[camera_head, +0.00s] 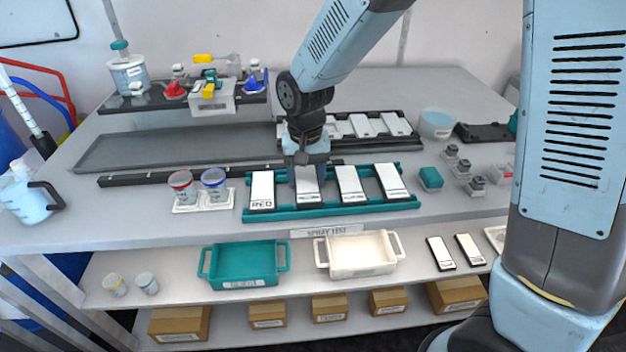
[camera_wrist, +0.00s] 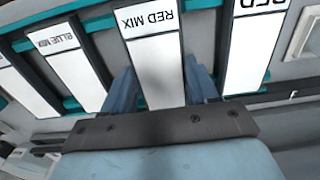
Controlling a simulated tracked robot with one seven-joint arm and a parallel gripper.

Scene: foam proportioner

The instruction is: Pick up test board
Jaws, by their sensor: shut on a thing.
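Several white test boards with dark edges stand in a row on a teal rack (camera_head: 345,211). My gripper (camera_head: 307,171) reaches down to the second board from the left. In the wrist view my gripper's fingers (camera_wrist: 163,92) are on both sides of the board marked RED MIX (camera_wrist: 158,62), shut on it. That board also shows in the head view (camera_head: 308,190), its upper part hidden by my gripper. The board marked RED (camera_head: 262,188) is at its left in the head view, and the BLUE MIX board (camera_wrist: 72,68) is on its other side. The board still appears in line with the rack.
Two cups, red-rimmed (camera_head: 182,186) and blue-rimmed (camera_head: 214,183), stand left of the rack. A teal block (camera_head: 430,178) is at its right. Behind are a dark rack of white boards (camera_head: 365,125) and a long grey tray (camera_head: 180,148). Bins (camera_head: 245,265) sit on the shelf below.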

